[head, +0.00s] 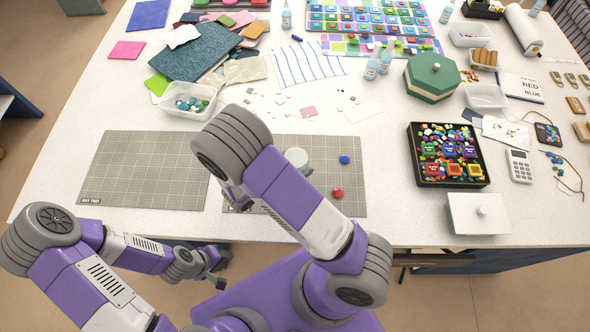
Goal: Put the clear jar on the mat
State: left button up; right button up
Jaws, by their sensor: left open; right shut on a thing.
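A pale, rounded thing, which I take to be the clear jar (296,158), shows just beyond my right forearm, over the right grey grid mat (346,190). The forearm hides its lower part, so I cannot tell whether it touches the mat. My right gripper (306,171) is shut on it, mostly hidden under the forearm; a dark finger shows at the jar's side. My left gripper (218,274) is open and empty, low in front of the table's front edge. A second grid mat (143,165) lies at the left, bare.
A blue knob (344,160) and a red knob (337,192) are on the right mat. A clear tub of glass bits (189,103) stands behind the mats. A black tray (416,181), a white lidded box (479,213) and a green octagonal box (433,77) stand at the right.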

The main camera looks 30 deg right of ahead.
jog(key=shift+f, duration=2.2)
jog(key=o, duration=1.1)
jog(key=shift+f+b, duration=0.1)
jog(key=shift+b, duration=0.2)
jog(key=v, duration=1.2)
